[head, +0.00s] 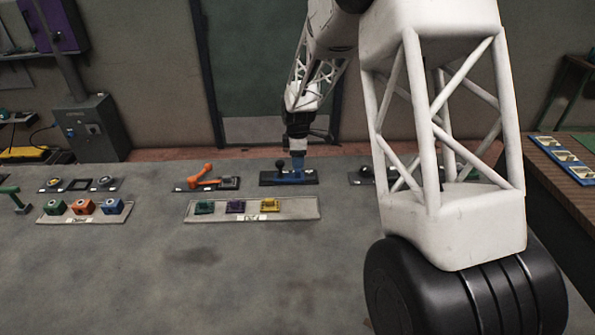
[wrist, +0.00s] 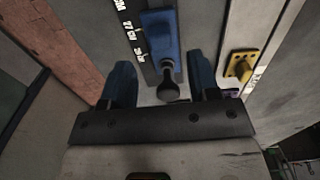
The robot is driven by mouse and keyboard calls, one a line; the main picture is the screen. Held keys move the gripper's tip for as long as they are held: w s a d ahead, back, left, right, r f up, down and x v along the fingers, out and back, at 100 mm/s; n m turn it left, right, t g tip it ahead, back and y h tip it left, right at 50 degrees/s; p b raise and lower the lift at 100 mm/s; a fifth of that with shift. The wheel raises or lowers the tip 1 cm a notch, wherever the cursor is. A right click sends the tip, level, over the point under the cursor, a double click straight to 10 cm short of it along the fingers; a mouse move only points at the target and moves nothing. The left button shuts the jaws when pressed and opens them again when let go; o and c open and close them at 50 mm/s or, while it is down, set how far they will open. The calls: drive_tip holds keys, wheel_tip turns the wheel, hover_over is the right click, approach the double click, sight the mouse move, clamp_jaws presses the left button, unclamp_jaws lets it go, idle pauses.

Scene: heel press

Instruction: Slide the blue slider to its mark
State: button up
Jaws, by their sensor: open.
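The blue slider (head: 287,178) sits on a dark base plate (head: 311,180) at the back middle of the table. Its upright black knob (head: 280,164) stands just left of my gripper (head: 298,166) in the head view. In the wrist view, the blue slider (wrist: 160,33) lies along its dark track, and the black knob (wrist: 170,88) shows between my open, empty fingers (wrist: 161,72), with a gap on both sides. White print runs along the base edge (wrist: 130,28). I cannot make out which marking is the slider's mark.
An orange-handled fixture (head: 203,177) stands left of the slider's base. A pale tray (head: 300,210) with green, purple and yellow parts lies in front. Another tray (head: 118,216) with blocks is at left. The table's front is clear.

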sight(297, 170)
drive_tip(key=shift+f, duration=3)
clamp_jaws()
